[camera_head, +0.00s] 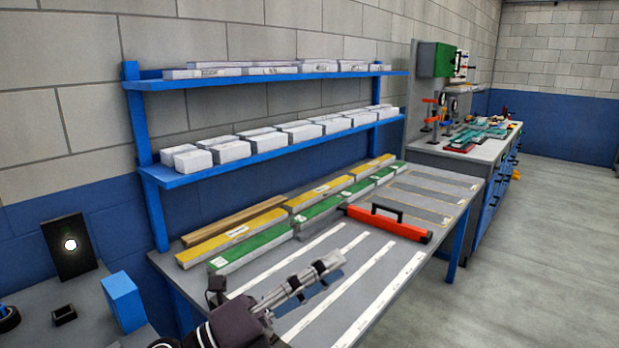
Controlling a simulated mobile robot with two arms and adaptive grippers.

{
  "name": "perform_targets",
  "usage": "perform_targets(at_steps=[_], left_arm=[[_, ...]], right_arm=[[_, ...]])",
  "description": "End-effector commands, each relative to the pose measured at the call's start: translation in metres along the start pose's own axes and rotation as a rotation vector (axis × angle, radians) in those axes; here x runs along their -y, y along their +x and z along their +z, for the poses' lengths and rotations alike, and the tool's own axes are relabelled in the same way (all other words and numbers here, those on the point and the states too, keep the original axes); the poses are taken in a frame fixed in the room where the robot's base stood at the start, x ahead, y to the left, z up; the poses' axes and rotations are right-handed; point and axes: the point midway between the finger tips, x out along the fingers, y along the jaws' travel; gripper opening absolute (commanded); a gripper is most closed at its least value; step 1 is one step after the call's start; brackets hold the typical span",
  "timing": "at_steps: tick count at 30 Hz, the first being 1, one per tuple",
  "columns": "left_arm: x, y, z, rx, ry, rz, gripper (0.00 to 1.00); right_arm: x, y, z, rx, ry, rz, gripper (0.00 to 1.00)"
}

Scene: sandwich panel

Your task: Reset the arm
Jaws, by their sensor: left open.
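My left arm comes in at the bottom of the head view, with a dark wrist and a grey gripper. My left gripper (326,268) points up and to the right over the front part of the workbench (345,258). It is open and nothing shows between its fingers. It looks to be above the white strips on the bench, though the exact height cannot be told. My right gripper is not in view.
An orange tool with a black handle (388,223) lies on the bench beyond my gripper. Green boxes (250,248) and yellow boxes (233,234) line the back. Blue shelves (222,175) hold white boxes. A blue box (123,300) stands at lower left. Open floor (540,240) lies right.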

Motion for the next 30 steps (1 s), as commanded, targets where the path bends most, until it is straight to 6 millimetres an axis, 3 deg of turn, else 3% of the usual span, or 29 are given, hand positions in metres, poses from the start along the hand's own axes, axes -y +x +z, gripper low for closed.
perform_targets(at_steps=[4,7,11,14,17,21,24,30], left_arm=[[-0.016,-0.027,0.043,0.324,-0.284,0.018,0.44],[-0.042,-0.061,0.066,0.54,-0.477,0.059,0.44],[-0.088,-0.119,0.075,0.814,-0.728,0.139,0.44],[-0.126,-0.171,0.063,1.02,-0.917,0.223,0.44],[-0.161,-0.227,0.033,1.219,-1.102,0.327,0.44],[-0.194,-0.302,-0.035,1.483,-1.343,0.502,0.44],[-0.201,-0.346,-0.088,1.64,-1.482,0.629,0.44],[-0.19,-0.404,-0.179,1.864,-1.677,0.857,0.44]], right_arm=[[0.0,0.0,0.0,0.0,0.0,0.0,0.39],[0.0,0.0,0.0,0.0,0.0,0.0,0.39],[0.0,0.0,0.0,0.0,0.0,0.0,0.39],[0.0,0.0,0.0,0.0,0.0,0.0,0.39],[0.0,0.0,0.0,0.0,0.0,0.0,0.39],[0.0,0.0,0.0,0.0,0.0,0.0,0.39],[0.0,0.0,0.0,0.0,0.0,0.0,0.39],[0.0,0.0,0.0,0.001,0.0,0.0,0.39]])
